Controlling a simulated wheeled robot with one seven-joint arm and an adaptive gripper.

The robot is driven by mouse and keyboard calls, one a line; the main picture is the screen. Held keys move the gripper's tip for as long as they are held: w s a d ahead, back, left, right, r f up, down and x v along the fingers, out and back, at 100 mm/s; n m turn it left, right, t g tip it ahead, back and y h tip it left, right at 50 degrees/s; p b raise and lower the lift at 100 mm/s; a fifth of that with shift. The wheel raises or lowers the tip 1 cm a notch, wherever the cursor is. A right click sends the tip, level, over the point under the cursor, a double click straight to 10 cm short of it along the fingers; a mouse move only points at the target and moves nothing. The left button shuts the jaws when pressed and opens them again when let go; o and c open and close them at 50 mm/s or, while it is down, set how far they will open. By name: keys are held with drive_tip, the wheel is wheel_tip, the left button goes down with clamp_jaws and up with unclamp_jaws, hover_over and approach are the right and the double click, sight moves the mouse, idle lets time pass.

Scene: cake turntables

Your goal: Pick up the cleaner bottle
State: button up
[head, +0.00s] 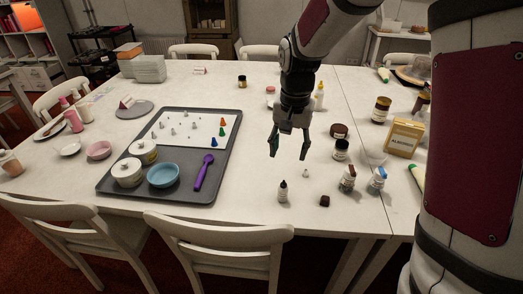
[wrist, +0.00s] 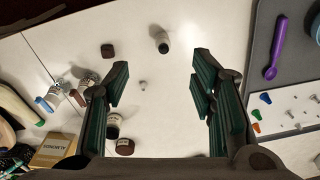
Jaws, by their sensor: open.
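No readable label marks the cleaner bottle, so I cannot tell for sure which bottle it is. A small dark bottle with a pale band (head: 283,193) stands upright near the table's front edge; it shows at the top centre of the wrist view (wrist: 162,44). Other candidates are a blue-capped bottle (head: 377,181), a brown-capped bottle (head: 347,180) to its left, and a whitish bottle with a yellow top (head: 319,98) behind my arm. My gripper (head: 289,153) is open and empty above the table, behind the small dark bottle.
A dark cube (head: 325,201) and a small white piece (head: 306,173) lie near the small bottle. A dark jar (head: 341,151) and a round dark lid (head: 339,130) stand right of my gripper. A grey tray (head: 220,172) lies left, a yellow box (head: 403,138) right.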

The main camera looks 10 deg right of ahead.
drive_tip(key=m, duration=0.1)
hover_over(284, 186)
drive_tip(key=a, duration=0.1)
wheel_tip(284, 186, down, 8)
drive_tip(key=shift+g, duration=0.4)
drive_tip(key=f, duration=0.7)
drive_tip(key=shift+w+f, duration=0.3)
drive_tip(key=shift+w, duration=0.05)
drive_tip(key=shift+f, duration=0.55)
drive_tip(key=f, duration=0.2)
drive_tip(key=d+f, duration=0.1)
drive_tip(key=f, duration=0.1)
drive_tip(key=shift+w+d, duration=0.1)
drive_tip(key=shift+f, duration=0.6)
clamp_jaws()
